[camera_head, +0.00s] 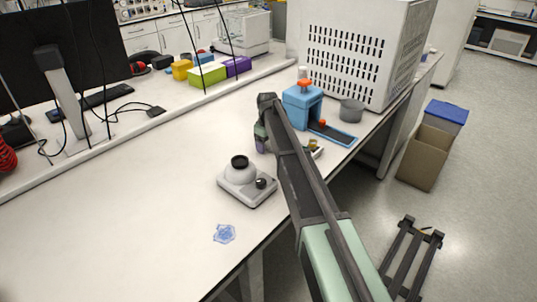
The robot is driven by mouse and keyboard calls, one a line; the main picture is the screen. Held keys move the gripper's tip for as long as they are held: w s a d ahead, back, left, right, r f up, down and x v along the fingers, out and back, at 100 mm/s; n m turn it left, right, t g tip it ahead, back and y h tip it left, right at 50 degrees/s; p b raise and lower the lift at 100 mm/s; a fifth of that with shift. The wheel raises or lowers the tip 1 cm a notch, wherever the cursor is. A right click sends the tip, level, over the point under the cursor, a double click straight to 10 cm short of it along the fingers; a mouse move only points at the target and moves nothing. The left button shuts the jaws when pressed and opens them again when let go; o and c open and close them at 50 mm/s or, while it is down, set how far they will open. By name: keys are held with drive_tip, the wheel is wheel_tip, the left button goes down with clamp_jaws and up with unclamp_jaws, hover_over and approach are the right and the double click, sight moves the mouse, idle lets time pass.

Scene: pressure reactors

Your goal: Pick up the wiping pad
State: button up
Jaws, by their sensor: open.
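A small, crumpled, light blue piece (224,233), which looks like the wiping pad, lies flat on the white bench near its front edge. Nothing covers or touches it. My arm reaches up from the lower right, over the bench edge, with its bend above the bench right of the middle. I cannot make out my gripper's fingers; they seem hidden behind my arm links. No part of my arm touches the blue piece.
A blue press-like device (303,104), a grey cup (351,110) and a white perforated box (360,55) stand farther back. The bench (120,215) left of the piece is clear.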

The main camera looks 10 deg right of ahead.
sight(268, 143)
drive_tip(key=shift+r, duration=0.15)
drive_tip(key=c, duration=1)
drive_tip(key=shift+r, duration=0.1)
wheel_tip(268, 143, up, 20)
drive_tip(key=p, duration=2)
